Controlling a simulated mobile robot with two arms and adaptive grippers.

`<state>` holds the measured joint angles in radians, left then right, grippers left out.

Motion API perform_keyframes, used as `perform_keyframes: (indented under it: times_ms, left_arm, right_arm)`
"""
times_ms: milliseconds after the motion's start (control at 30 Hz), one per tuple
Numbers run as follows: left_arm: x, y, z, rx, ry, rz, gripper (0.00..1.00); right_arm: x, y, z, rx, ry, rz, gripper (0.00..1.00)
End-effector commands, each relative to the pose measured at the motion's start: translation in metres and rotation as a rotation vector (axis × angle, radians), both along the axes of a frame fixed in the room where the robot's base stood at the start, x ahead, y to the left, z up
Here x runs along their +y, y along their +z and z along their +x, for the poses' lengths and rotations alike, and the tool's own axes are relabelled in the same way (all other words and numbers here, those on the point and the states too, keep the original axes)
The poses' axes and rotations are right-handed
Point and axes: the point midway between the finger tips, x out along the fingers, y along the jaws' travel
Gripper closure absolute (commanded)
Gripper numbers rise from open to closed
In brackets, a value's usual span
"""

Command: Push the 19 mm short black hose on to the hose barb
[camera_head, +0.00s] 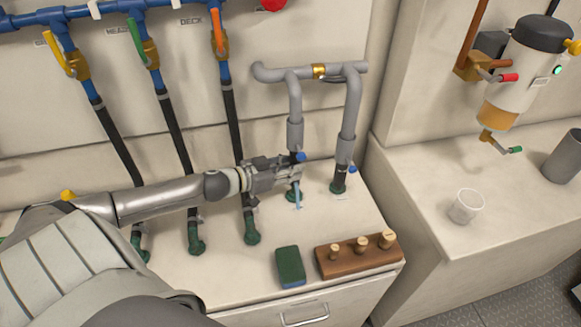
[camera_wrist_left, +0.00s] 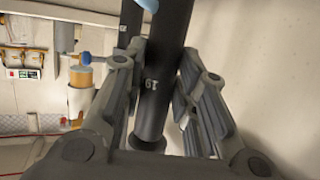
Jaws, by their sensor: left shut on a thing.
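My left gripper (camera_head: 292,172) reaches in from the left and is shut on the short black hose, under the left grey pipe. In the head view the gripper covers most of the hose; a short dark part (camera_head: 293,155) shows just below the grey pipe. A green fitting (camera_head: 291,196) stands on the counter below. I cannot make out the hose barb or whether the hose is seated on it. My right gripper is not in view.
A second black hose (camera_head: 339,180) with a blue-handled clamp (camera_head: 352,169) stands close on the right. Several dark hoses hang on the left. A green sponge (camera_head: 289,266) and a wooden block with plugs (camera_head: 357,256) lie in front. A clear cup (camera_head: 466,206) stands on the right counter.

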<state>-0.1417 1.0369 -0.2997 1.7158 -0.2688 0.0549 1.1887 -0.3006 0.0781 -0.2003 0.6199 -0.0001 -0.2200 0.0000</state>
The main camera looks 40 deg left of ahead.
Motion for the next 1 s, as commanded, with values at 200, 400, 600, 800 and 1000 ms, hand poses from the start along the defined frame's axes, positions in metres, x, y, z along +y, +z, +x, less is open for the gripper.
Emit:
perform_keyframes:
  times_ms: [200,400,600,800,1000]
  left_arm:
    - [0.000,-0.005,0.000,0.000,0.000,-0.001,1.00]
    - [0.000,-0.009,0.000,0.002,0.001,-0.001,1.00]
    - [0.000,-0.010,-0.001,0.004,0.000,-0.002,0.48]
    - [-0.001,-0.011,-0.002,0.006,0.000,-0.002,0.48]
    - [0.000,-0.012,-0.005,0.010,0.000,-0.003,0.48]
  right_arm:
    - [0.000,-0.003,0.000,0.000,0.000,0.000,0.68]
    - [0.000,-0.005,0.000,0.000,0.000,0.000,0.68]
    - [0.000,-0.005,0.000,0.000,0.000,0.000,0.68]
    - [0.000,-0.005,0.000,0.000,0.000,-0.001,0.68]
    - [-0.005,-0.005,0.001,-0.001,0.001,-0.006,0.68]
